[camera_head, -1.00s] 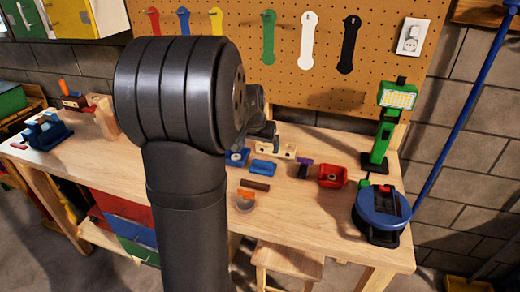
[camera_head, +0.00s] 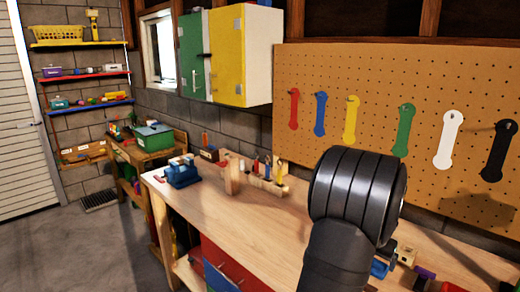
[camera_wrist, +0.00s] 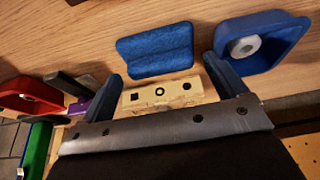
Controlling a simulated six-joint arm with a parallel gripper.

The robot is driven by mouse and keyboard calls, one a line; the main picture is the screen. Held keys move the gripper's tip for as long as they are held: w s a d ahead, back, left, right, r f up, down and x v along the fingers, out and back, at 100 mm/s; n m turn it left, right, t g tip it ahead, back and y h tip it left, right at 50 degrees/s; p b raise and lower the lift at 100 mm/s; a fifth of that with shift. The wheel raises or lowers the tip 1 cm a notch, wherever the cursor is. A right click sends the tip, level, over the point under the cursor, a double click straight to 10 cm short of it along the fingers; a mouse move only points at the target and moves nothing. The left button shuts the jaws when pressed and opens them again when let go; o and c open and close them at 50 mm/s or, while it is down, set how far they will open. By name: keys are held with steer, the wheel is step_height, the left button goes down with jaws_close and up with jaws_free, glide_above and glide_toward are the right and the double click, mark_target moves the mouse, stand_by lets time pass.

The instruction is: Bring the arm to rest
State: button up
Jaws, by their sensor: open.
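My gripper (camera_wrist: 157,58) shows in the wrist view as two dark blue fingers spread wide apart, open. A blue block (camera_wrist: 155,50) lies on the wooden bench beyond and between the fingertips. A cream block (camera_wrist: 160,93) with small dark shapes on its face shows between the fingers, nearer the gripper's base; I cannot tell the gap to it. In the head view my dark arm rises over the bench at the right, and it hides my gripper.
The wooden bench (camera_head: 235,226) is bare in its middle. In the wrist view a blue tray (camera_wrist: 262,40) holding a grey nut is at right and a red tray (camera_wrist: 28,95) at left. A pegboard (camera_head: 375,100) with hanging coloured tools stands behind.

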steer(key=x, duration=0.3)
step_height(320, 180, up, 3)
steer(key=shift+f, duration=0.1)
steer(key=shift+r, duration=0.65)
steer(key=shift+f, duration=0.1)
